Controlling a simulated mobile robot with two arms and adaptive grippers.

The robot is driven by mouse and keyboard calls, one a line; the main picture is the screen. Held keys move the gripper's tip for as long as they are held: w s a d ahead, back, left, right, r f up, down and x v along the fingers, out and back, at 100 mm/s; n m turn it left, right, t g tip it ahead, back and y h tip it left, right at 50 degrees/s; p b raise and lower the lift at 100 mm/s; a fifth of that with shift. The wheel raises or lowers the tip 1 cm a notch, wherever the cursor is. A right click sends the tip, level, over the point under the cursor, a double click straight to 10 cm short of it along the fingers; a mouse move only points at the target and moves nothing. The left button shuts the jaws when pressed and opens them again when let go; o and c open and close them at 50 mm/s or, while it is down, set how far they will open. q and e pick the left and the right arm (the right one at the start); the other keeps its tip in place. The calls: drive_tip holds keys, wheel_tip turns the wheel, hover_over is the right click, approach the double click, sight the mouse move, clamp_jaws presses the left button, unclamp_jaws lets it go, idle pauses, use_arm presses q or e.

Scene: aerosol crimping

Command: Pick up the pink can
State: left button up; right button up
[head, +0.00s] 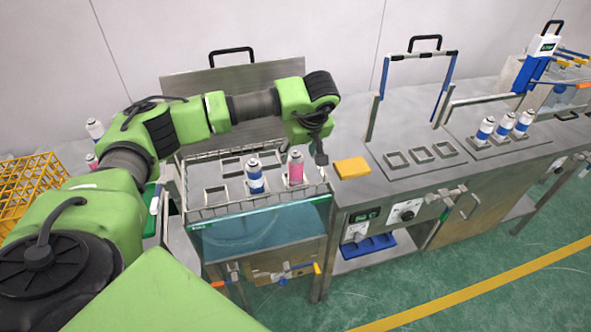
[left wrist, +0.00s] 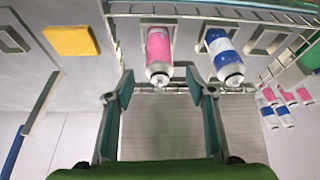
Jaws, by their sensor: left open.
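The pink can (head: 295,168) stands upright in a square holder of the wire rack over the water tank. It also shows in the left wrist view (left wrist: 159,48), where its silver top points toward my gripper. My left gripper (head: 319,152) is close to the can, just right of it in the head view. In the left wrist view my left gripper (left wrist: 160,84) is open and empty, its two fingers pointing toward the can, which lies beyond the tips and roughly between them. I cannot see contact. My right gripper is not in view.
A blue and white can (head: 256,178) stands in the holder beside the pink one. A yellow block (head: 351,168) lies on the steel bench to the right. Several blue and white cans (head: 503,126) stand farther right. A yellow crate (head: 30,188) is at the left.

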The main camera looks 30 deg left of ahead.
sight(297, 159)
use_arm(q)
drive_tip(key=shift+a+f, duration=0.1)
drive_tip(key=shift+f, duration=0.2)
drive_tip(key=p+x, duration=0.3)
drive_tip(key=x, duration=0.1)
drive_tip(key=shift+w+a+f, duration=0.15)
drive_tip(key=shift+f, duration=0.1)
drive_tip(key=shift+w+a+f, duration=0.1)
drive_tip(key=shift+f, duration=0.25)
clamp_jaws()
